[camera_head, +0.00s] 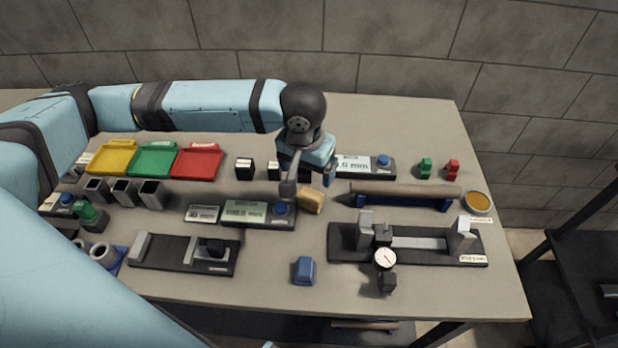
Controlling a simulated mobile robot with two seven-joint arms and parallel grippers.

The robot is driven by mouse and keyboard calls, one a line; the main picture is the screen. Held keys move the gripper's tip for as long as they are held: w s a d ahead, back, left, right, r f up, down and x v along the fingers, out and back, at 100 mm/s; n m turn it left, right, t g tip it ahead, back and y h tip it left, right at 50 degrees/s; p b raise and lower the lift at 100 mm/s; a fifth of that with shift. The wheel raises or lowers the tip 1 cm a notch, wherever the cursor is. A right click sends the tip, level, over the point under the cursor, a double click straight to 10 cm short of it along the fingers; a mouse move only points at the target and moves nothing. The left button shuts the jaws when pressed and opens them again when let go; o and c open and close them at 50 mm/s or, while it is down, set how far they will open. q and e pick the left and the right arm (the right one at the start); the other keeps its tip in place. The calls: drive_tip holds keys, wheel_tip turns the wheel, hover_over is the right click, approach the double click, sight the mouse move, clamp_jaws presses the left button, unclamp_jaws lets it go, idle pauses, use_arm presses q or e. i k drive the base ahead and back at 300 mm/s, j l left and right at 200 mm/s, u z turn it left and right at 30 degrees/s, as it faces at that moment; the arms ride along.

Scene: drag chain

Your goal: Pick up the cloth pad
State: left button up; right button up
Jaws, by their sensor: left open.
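The cloth pad appears to be the small tan block (311,201) on the table, just right of a grey digital readout box. My left gripper (308,184) reaches in from the left and points down at the pad from behind it. Its fingers are apart, one to the left of the pad and one toward its right rear. The pad's far side is partly hidden by the gripper. I cannot tell whether a finger touches it. My right gripper is not in view.
A readout box with a blue button (246,212) stands close left of the pad. A dial gauge fixture (420,243) and a blue block (304,270) are nearer the front. Bare table lies between them.

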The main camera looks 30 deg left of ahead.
sight(304, 273)
drive_tip(key=k, duration=1)
